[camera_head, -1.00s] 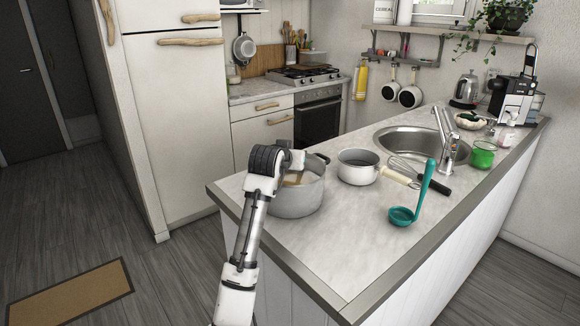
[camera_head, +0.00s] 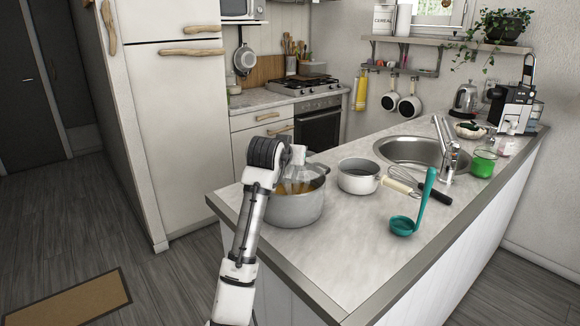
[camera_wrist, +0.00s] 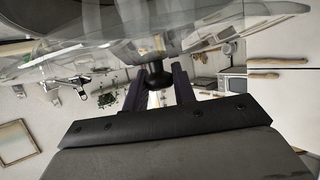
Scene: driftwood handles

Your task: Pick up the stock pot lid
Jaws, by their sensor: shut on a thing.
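The stock pot (camera_head: 293,210) is a grey metal pot with dark handles at the near left corner of the counter, with something orange-brown inside. The stock pot lid is clear glass and hard to make out at the pot's mouth in the head view (camera_head: 299,182). In the wrist view the glass lid (camera_wrist: 90,58) spreads across the top, with its dark knob between my fingers. My gripper (camera_wrist: 157,88) is shut on that knob. In the head view my arm hides the pot's left side, and I cannot tell whether the lid still touches the rim.
A smaller white pot (camera_head: 358,178) stands just right of the stock pot. A whisk (camera_head: 403,185) and a teal ladle (camera_head: 411,215) lie near it, before the sink (camera_head: 408,150). The counter's front (camera_head: 335,255) is clear.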

